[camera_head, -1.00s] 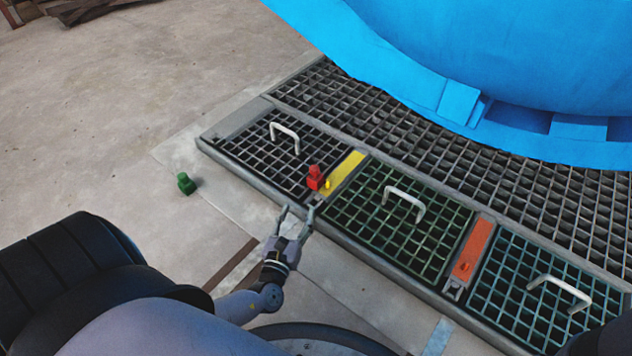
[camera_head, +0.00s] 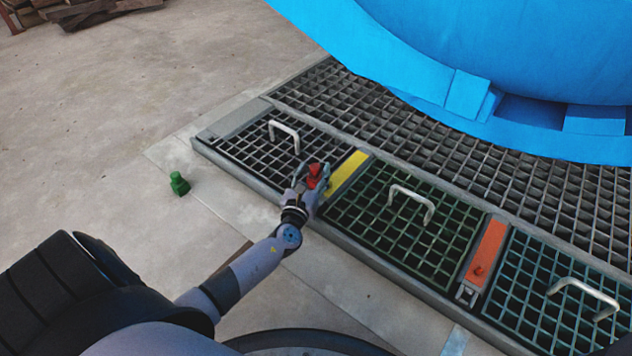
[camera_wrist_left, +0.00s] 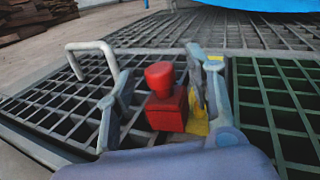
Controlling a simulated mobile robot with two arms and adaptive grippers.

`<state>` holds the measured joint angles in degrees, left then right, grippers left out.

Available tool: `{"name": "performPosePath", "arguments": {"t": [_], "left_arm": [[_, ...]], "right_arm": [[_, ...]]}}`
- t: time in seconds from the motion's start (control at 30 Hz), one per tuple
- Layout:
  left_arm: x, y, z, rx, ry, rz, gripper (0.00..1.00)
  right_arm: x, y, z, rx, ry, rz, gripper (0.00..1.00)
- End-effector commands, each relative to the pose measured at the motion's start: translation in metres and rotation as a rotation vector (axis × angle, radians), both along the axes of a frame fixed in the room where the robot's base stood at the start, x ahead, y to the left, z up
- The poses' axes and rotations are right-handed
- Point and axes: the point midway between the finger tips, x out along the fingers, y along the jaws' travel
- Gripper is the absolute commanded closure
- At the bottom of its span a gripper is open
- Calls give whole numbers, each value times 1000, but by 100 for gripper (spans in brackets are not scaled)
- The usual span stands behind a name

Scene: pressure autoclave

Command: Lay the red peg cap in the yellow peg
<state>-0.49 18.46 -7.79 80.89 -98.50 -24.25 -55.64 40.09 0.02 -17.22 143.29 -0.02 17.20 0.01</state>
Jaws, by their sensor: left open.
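The red peg cap (camera_head: 315,172) is at the left edge of the yellow strip, above the grating. In the left wrist view the red cap (camera_wrist_left: 165,98) shows as a square block with a round knob on top. My left gripper (camera_head: 314,176) is open, with one finger on either side of the cap. The yellow strip (camera_head: 347,172), which bears the yellow peg in the earlier view, lies just right of the cap. The yellow peg itself is hidden behind my gripper and the cap. My right gripper is not in view.
A green cap (camera_head: 179,184) stands on the concrete floor at the left. An orange strip (camera_head: 487,251) with a small peg lies between grates at the right. White handles (camera_head: 412,202) rise from the grates. A large blue vessel (camera_head: 480,50) overhangs the back right.

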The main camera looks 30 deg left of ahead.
Motion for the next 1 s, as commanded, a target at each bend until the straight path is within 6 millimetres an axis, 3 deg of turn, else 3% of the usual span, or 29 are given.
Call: {"name": "performPosePath", "arguments": {"t": [0.3, 1.0], "left_arm": [[5, 2, 1, 0, 0, 1, 53], [5, 2, 1, 0, 0, 1, 99]], "right_arm": [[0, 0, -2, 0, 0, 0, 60], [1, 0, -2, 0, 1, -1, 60]]}}
